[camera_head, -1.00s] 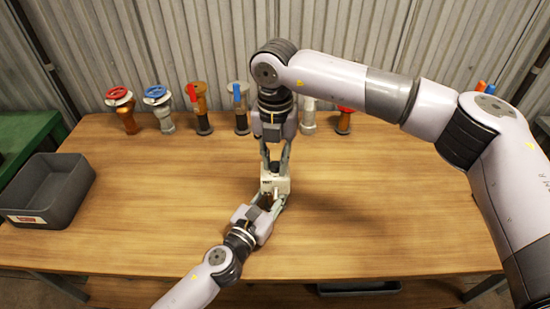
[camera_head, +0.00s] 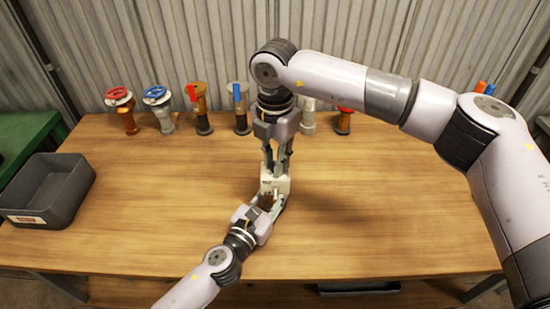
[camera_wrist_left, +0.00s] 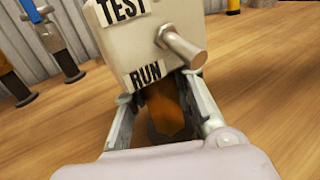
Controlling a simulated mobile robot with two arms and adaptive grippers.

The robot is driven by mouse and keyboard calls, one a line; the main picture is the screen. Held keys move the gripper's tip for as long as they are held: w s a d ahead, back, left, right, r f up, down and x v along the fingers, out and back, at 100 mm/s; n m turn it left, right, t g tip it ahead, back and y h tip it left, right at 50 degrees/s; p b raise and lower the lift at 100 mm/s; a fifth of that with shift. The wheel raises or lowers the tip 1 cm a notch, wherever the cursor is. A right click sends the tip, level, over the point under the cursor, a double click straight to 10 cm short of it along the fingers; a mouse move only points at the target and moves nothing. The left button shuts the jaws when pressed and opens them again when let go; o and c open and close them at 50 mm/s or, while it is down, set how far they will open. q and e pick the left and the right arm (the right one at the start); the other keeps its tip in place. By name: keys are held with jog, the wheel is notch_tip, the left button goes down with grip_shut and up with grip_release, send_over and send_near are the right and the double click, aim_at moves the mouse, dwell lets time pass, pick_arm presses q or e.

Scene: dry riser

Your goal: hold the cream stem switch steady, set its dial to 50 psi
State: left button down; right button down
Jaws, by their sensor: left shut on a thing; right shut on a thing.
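The cream stem switch (camera_head: 276,184) stands over the middle of the table, a boxy cream body on a brown stem. My left gripper (camera_head: 266,204) is shut on the brown stem below the body. In the left wrist view the cream body (camera_wrist_left: 150,40) carries TEST and RUN labels and a metal lever (camera_wrist_left: 182,46), and the stem (camera_wrist_left: 165,108) is between the fingers. My right gripper (camera_head: 275,170) comes down from above and is shut at the top of the switch. The dial and its reading are hidden in both views.
Valves with red and blue handwheels (camera_head: 119,97) (camera_head: 156,95) and other fittings (camera_head: 240,108) stand along the table's back edge. A dark grey bin (camera_head: 48,190) is at the left. The wooden table (camera_head: 400,210) is bare to both sides of the switch.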

jog(key=c, duration=1.4)
grip_release()
notch_tip(320, 180, up, 12)
jog(key=shift+r, duration=0.1)
pick_arm(q)
jog(key=c, duration=1.3)
grip_release()
